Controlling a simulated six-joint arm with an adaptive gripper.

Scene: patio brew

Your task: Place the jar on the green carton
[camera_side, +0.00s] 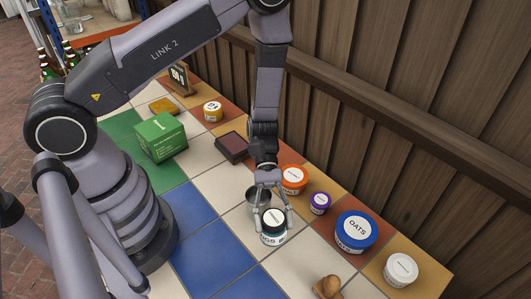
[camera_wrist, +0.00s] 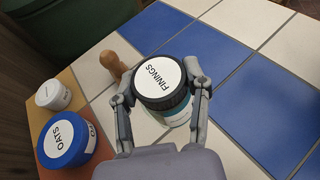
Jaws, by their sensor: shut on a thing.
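The jar (camera_side: 273,238) has a black lid with a white label reading "FININGS" and a white and teal body. It also shows in the wrist view (camera_wrist: 163,82), between the fingers. My gripper (camera_side: 273,220) is shut on the jar around its lid. The jar is upright at the tiled top; I cannot tell if its base touches the tiles. The green carton (camera_side: 161,138) stands at the left of the side view, on the tiles near my base, with a bare top. It is not in the wrist view.
A metal cup (camera_side: 257,198) stands right behind the jar. An orange-lidded tub (camera_side: 293,179), a purple-lidded tub (camera_side: 320,203), the blue-lidded oats tub (camera_side: 356,232) and a white tub (camera_side: 400,269) line the wall side. A dark box (camera_side: 232,147) lies between carton and gripper. A wooden item (camera_side: 327,287) is in front.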

